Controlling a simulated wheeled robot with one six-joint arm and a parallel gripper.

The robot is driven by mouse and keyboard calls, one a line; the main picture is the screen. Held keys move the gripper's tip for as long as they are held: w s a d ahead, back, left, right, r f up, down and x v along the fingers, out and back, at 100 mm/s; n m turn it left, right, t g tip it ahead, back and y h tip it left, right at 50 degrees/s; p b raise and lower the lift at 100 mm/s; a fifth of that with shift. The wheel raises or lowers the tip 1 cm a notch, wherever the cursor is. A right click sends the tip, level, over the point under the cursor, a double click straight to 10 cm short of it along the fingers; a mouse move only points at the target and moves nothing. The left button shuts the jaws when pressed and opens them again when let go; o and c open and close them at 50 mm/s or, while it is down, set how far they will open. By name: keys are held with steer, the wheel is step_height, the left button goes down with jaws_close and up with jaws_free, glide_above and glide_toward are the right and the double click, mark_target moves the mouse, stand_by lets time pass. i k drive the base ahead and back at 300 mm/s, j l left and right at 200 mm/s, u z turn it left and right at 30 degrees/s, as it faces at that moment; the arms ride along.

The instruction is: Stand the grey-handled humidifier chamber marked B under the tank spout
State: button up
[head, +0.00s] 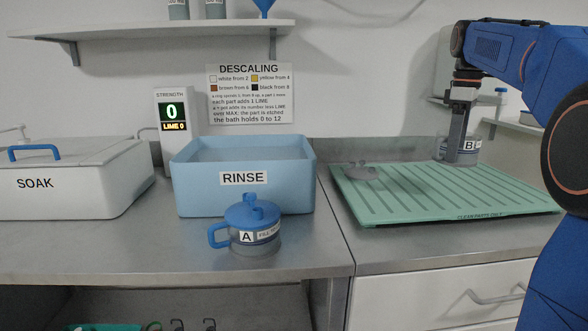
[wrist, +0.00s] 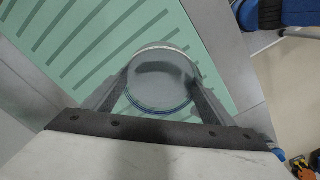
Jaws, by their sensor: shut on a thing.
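The chamber marked B (head: 471,146) is at the back right of the green draining mat (head: 430,198), partly hidden by my gripper (head: 455,158). In the wrist view the chamber (wrist: 162,80) is a round grey vessel seen from above, between the two fingers. My gripper is shut on it, pointing down. I cannot tell whether the chamber touches the mat. Its handle is not clear. I cannot make out a tank spout for certain in either view.
A blue-handled chamber A (head: 254,228) stands before the blue RINSE basin (head: 195,190). A lidded SOAK tank (head: 85,190) is at left. A strength display (head: 172,112) stands behind. A small grey piece (head: 360,171) lies on the mat's back left; the mat's front is clear.

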mark_target(488, 176)
steer(key=k+l+u, duration=0.1)
steer(key=l+u, duration=0.15)
steer(key=u, duration=0.15)
steer(key=k+l+u, duration=0.15)
steer(key=u, duration=0.3)
steer(key=k+l+u, duration=0.15)
steer(key=l+u, duration=0.25)
steer(key=k+u, duration=0.15)
steer(key=u, duration=0.55)
steer(key=i+j, duration=0.15)
steer(key=i, duration=0.2)
steer(key=i+j+z, duration=0.1)
steer(key=i, duration=0.3)
steer(key=i+j, duration=0.3)
steer(key=i+z, duration=0.05)
